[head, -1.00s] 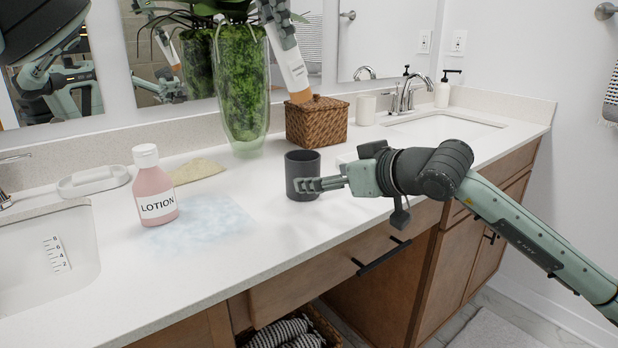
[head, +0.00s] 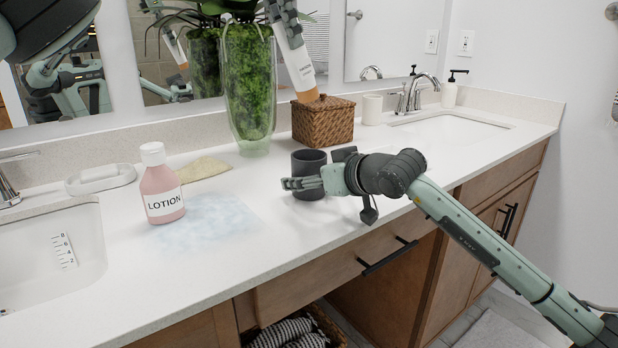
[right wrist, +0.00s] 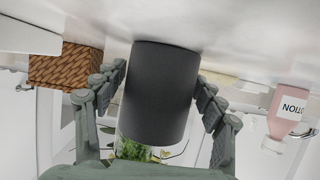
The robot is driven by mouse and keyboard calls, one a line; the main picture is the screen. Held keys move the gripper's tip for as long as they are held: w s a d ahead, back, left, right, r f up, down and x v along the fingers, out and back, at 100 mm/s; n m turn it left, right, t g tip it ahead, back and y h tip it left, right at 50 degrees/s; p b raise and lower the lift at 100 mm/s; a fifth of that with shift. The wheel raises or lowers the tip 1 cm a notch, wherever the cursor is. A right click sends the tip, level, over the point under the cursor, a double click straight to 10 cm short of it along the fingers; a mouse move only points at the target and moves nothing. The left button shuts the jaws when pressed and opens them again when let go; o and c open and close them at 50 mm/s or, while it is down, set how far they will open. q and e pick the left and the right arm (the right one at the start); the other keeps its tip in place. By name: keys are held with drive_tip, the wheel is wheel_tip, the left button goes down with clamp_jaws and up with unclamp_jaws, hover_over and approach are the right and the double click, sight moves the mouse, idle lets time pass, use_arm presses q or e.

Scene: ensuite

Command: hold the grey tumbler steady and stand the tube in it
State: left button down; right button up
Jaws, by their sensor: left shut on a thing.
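The grey tumbler (head: 308,160) stands upright on the counter. In the right wrist view it (right wrist: 160,92) fills the space between the fingers of my right gripper (right wrist: 163,80). These fingers sit on either side of the tumbler, with a slim gap visible, so the gripper looks open around it. In the head view my right gripper (head: 303,183) hides the tumbler's lower front. My left gripper (head: 281,14) is shut on the white tube (head: 298,62). The tube hangs tilted, its orange end down, above and behind the tumbler, near the basket.
A wicker basket (head: 323,124) and a tall plant vase (head: 248,95) stand behind the tumbler. A pink lotion bottle (head: 161,190) stands left, near a tan cloth (head: 203,170) and a soap dish (head: 100,179). Sinks lie at both sides.

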drive_tip(key=c, duration=1)
use_arm(q)
wheel_tip(320, 180, down, 12)
drive_tip(key=shift+f, duration=0.15)
idle(0.7)
drive_tip(key=c, duration=1.5)
unclamp_jaws()
drive_tip(key=shift+o, duration=0.2)
drive_tip(key=v, duration=1.2)
